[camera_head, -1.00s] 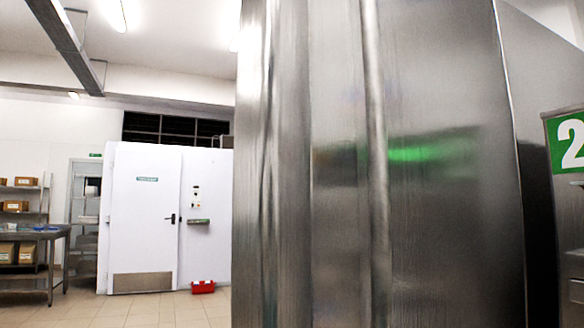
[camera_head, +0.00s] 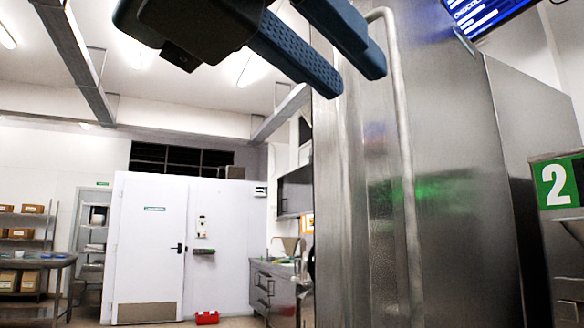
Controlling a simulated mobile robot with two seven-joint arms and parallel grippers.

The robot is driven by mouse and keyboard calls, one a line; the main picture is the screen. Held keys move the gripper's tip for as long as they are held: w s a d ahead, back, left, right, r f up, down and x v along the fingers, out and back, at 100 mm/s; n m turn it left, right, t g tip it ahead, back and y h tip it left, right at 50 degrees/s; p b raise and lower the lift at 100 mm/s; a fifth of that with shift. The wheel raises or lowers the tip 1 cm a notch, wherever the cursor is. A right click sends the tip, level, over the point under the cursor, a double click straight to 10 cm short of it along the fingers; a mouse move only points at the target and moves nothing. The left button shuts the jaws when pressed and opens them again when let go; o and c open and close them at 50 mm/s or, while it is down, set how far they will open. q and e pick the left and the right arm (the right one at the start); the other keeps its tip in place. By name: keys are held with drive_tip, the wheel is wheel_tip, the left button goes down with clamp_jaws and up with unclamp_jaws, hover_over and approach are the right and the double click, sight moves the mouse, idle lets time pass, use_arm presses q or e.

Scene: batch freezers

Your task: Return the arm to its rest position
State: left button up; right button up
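My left gripper (camera_head: 362,84) shows at the top of the head view, with its dark body at the upper left. Its two blue ridged fingers point down and to the right. They are apart with a gap between them, and nothing shows in the gap. The fingertips appear in front of the tall stainless steel unit (camera_head: 455,190), near its long vertical handle bar (camera_head: 405,130). I cannot tell whether they touch it. My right gripper is not in the view.
The steel unit fills the right half. A green "2" sign (camera_head: 556,185) is at the right edge. A white door (camera_head: 150,245), a red box (camera_head: 207,317) and a steel counter (camera_head: 275,285) stand farther back. A shelf and table (camera_head: 40,262) are at the left. Open floor lies ahead left.

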use_arm(q)
drive_tip(key=w+d+f+m+g+h+p, duration=0.15)
drive_tip(key=w+f+g+h+p, duration=0.65)
drive_tip(key=g, duration=0.8)
drive_tip(key=w+a+f+n+t+h+p, duration=0.2)
drive_tip(key=w+a+f+n+t+h, duration=0.45)
drive_tip(key=w+n+t, duration=0.65)
drive_tip(key=w+a+f+n+t+y+p, duration=0.1)
drive_tip(key=a+f+n+t+y+p, duration=0.15)
drive_tip(key=f+n+t+y, duration=0.6)
drive_tip(key=w+a+f+n+t+y+p, duration=0.15)
drive_tip(key=a+f+n+t+y, duration=0.35)
drive_tip(key=n, duration=0.6)
drive_tip(key=s+a+f+n+g+y+p, duration=0.1)
drive_tip(key=s+f+n+g+y, duration=0.2)
drive_tip(key=f, duration=0.6)
drive_tip(key=s+a+f+n+g+y+p, duration=0.15)
drive_tip(key=f+n+y, duration=0.3)
drive_tip(key=f, duration=0.45)
drive_tip(key=s+a+f+n+g+y+p, duration=0.1)
drive_tip(key=s+f+n+g, duration=0.2)
drive_tip(key=s+f, duration=1.1)
drive_tip(key=g, duration=0.3)
drive_tip(key=shift+s+a+f+g, duration=0.3)
drive_tip(key=shift+s+a+f, duration=0.05)
drive_tip(key=shift+f, duration=0.05)
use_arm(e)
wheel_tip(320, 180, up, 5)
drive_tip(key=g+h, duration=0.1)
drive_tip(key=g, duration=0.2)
